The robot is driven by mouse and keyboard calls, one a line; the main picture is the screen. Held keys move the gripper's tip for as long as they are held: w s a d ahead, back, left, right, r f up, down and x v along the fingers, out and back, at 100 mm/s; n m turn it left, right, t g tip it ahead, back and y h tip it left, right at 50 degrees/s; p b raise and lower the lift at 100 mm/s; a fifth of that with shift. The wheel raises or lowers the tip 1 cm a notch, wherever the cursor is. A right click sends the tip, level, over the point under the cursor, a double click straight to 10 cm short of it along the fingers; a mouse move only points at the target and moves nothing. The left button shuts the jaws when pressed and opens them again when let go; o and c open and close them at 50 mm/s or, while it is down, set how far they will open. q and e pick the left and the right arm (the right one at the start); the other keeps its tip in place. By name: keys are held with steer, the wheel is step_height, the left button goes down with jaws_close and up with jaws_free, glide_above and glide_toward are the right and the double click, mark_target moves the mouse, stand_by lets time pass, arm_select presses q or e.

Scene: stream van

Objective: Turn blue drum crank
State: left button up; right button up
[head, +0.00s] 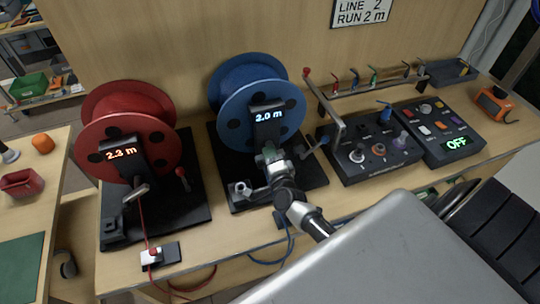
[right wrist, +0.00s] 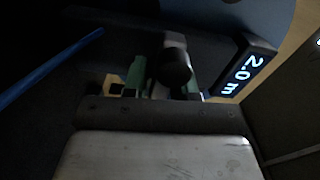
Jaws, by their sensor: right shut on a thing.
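The blue drum (head: 258,95) stands on a black base at the middle of the bench, and its display (head: 267,115) reads 2.0 m. My right gripper (head: 268,160) is in front of the drum, just below the display, and covers most of the crank in the head view. In the right wrist view, the crank's dark round handle (right wrist: 176,66) sits between the green-padded fingers of my right gripper (right wrist: 165,82), which is shut on it. The display also shows there (right wrist: 241,72). My left gripper is out of view.
A red drum (head: 125,125) reading 2.3 m stands at the left. A lever with a blue knob (head: 323,141) is close to the right of my gripper. A black control box (head: 370,160) and a panel reading OFF (head: 440,130) stand further right. A blue cable hangs over the front edge.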

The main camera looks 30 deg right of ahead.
steer(key=shift+f, duration=0.15)
stand_by(0.3)
steer(key=o, duration=0.8)
steer(key=shift+c, duration=0.2)
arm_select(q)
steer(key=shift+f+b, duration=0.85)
arm_select(e)
steer(key=v, duration=1.1)
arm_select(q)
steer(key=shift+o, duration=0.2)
arm_select(e)
steer(key=shift+a, duration=0.1)
